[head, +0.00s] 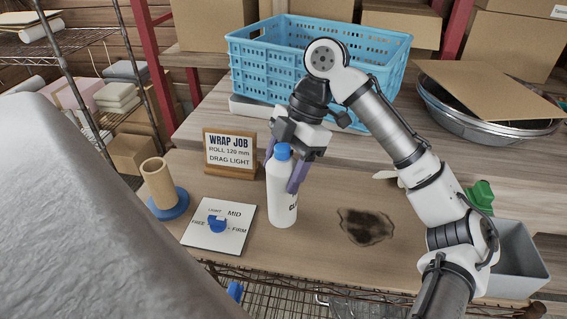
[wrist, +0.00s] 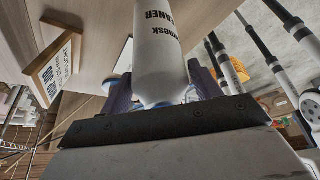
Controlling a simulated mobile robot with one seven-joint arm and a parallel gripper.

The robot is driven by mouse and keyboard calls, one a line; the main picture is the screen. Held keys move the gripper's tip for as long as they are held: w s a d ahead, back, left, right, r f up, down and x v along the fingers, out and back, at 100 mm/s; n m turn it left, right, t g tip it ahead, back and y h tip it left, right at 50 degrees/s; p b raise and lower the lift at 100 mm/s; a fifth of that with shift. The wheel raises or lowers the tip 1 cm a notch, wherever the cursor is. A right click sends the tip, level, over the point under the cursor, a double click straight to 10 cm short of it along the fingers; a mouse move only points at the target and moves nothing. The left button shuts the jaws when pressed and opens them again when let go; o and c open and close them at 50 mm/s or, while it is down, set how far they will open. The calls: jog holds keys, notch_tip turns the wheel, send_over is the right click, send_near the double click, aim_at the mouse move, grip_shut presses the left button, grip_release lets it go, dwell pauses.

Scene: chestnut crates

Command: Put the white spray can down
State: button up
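The white spray can (head: 283,204) has a blue cap and dark lettering and stands upright over the brown work board in the head view. My gripper (head: 284,176) comes down from above, with its purple fingers on both sides of the can's upper part. In the wrist view the can (wrist: 162,45) runs between the two fingers, which appear to press on its sides, so the gripper is shut on it. The can's base looks at or very close to the board; I cannot tell whether it touches.
A dark stain (head: 366,227) marks the board right of the can. Left are a dial card (head: 232,243), a cardboard tube on a blue base (head: 160,186) and a "WRAP JOB" sign (head: 230,152). A blue crate (head: 262,72) stands behind, a grey bin (head: 518,262) at right.

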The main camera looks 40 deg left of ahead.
jog(key=shift+o, duration=1.2)
jog(key=shift+r, duration=0.1)
jog(key=v, duration=1.2)
